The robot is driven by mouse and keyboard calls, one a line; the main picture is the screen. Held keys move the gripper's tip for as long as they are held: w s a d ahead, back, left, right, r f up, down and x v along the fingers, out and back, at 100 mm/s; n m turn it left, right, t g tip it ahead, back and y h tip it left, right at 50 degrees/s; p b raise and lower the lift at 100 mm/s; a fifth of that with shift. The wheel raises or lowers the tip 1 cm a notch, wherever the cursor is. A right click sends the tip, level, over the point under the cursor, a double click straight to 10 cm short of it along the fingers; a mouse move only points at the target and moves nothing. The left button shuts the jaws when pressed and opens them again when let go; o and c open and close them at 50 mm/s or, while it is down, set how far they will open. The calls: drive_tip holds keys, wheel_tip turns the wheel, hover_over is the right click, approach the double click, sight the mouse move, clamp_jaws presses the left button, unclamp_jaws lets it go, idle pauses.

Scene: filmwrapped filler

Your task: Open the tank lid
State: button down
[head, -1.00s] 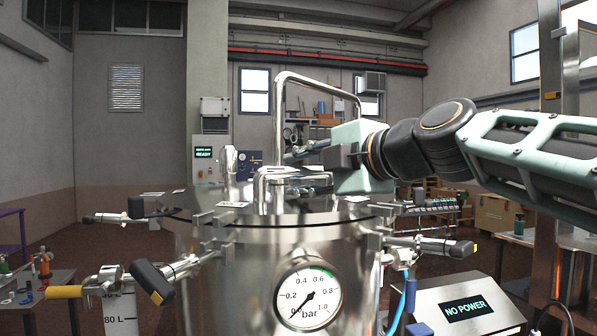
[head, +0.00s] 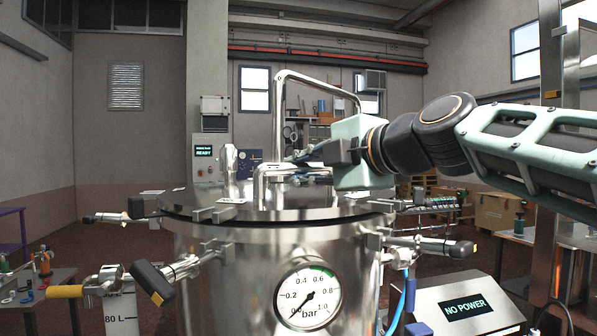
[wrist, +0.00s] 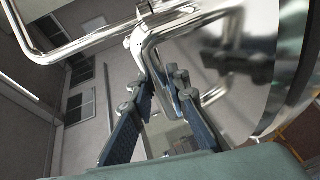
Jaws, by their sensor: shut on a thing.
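The steel tank (head: 240,265) stands upright in front of me with its round lid (head: 210,198) on top. A low bent-tube handle (head: 262,180) rises from the lid; it also shows in the wrist view (wrist: 150,50). My gripper (head: 300,158) reaches in from the right above the lid. In the wrist view my gripper's dark fingers (wrist: 155,85) are shut around a bright tube, which looks like this handle. The exact contact is partly hidden. The lid's front rim shows as a band above the tank body; I cannot tell how wide any gap is.
A taller tube frame (head: 277,110) rises behind the handle. Clamps (head: 215,214) and side valves (head: 150,280) stick out around the tank. A pressure gauge (head: 308,296) is on its front. A "NO POWER" panel (head: 466,308) stands at right. The air above the lid's left side is clear.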

drive_tip(key=w+r+p, duration=0.3)
drive_tip(key=r+p, duration=0.1)
drive_tip(key=r, duration=0.3)
drive_tip(key=w+a+r+p, duration=0.1)
drive_tip(key=r+p, duration=0.3)
drive_tip(key=r, duration=0.4)
drive_tip(key=w+a+r+p, duration=0.1)
drive_tip(key=w+r+p, duration=0.3)
drive_tip(key=r, duration=0.4)
drive_tip(key=shift+w+r, duration=0.15)
drive_tip(key=shift+w, duration=0.15)
drive_tip(key=c, duration=1.8)
unclamp_jaws()
drive_tip(key=shift+w, duration=0.2)
drive_tip(key=shift+f, duration=0.2)
drive_tip(key=shift+d, duration=0.1)
